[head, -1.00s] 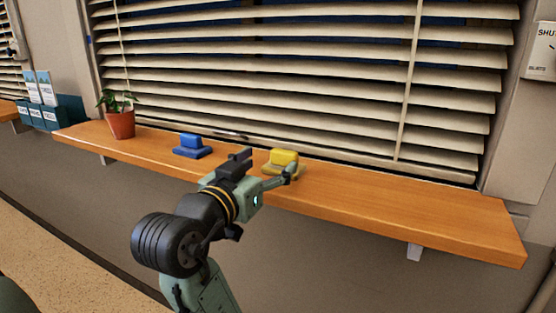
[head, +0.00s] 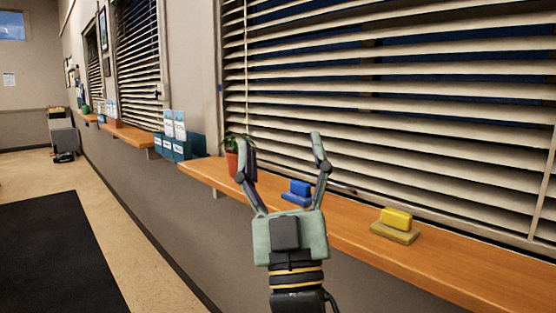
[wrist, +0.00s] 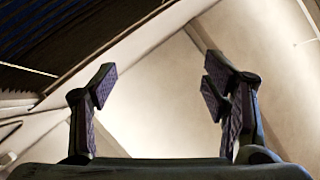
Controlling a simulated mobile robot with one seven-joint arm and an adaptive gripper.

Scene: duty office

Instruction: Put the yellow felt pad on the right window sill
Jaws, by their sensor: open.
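The yellow felt pad (head: 397,218) is a small yellow block on a flat, duller yellow base. It rests on the near orange wooden window sill (head: 345,228), at the right in the head view. My gripper (head: 282,143) is open and empty, fingers pointing up, in front of this sill and left of the yellow pad. In the wrist view my gripper (wrist: 158,85) has nothing between its fingers, only pale wall or ceiling behind. The pad does not show in the wrist view.
A blue block on a blue base (head: 297,193) sits on the same sill, behind my right finger. A potted plant (head: 232,163) stands farther left, partly hidden. Beyond are a leaflet rack (head: 173,147) and another sill (head: 130,134). Floor is free beside a dark mat (head: 60,250).

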